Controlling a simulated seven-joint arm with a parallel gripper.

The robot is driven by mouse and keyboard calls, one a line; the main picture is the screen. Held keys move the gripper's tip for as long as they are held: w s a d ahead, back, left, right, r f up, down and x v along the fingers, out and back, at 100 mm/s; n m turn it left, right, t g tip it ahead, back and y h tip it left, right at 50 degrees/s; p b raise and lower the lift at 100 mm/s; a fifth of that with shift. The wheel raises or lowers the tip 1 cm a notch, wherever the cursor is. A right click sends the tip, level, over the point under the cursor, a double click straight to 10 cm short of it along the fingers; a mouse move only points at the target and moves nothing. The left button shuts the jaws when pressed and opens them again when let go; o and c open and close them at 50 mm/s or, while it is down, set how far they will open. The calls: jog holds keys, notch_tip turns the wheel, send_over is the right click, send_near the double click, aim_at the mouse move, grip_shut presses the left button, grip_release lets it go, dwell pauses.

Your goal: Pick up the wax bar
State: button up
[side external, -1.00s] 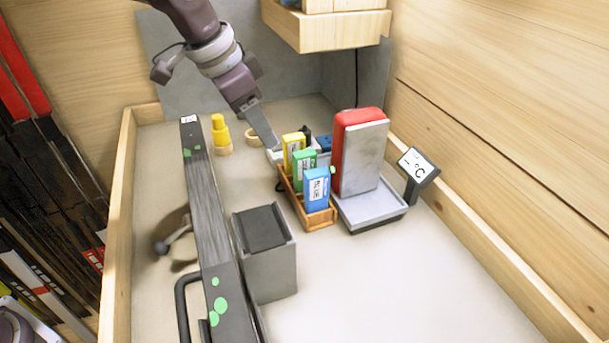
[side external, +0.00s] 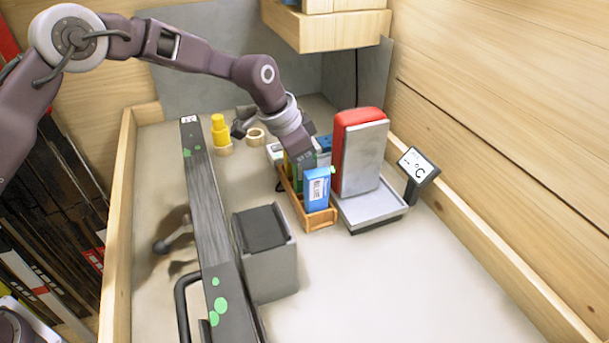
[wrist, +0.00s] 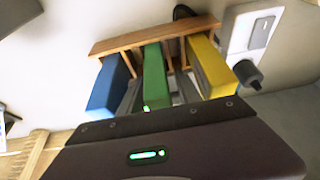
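Three wax bars stand upright in a small wooden rack (side external: 318,221): a blue bar (side external: 316,190) with a label in front, a green bar (side external: 298,176) in the middle, and a yellow bar behind, mostly hidden by my gripper in the side view. In the wrist view the blue bar (wrist: 107,88) is at left, the green bar (wrist: 154,76) in the centre and the yellow bar (wrist: 210,66) at right. My gripper (wrist: 157,90) is above the rack, its grey fingers apart on either side of the green bar. Contact with it is not clear.
A red and grey iron (side external: 362,155) stands on a grey tray right of the rack, beside a temperature display (side external: 417,168). A grey block (side external: 270,270) and a long ski (side external: 205,200) lie left. Yellow cylinder (side external: 219,131) stands behind. The front bench is clear.

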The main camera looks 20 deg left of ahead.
grip_shut()
jog(key=shift+r, duration=0.1)
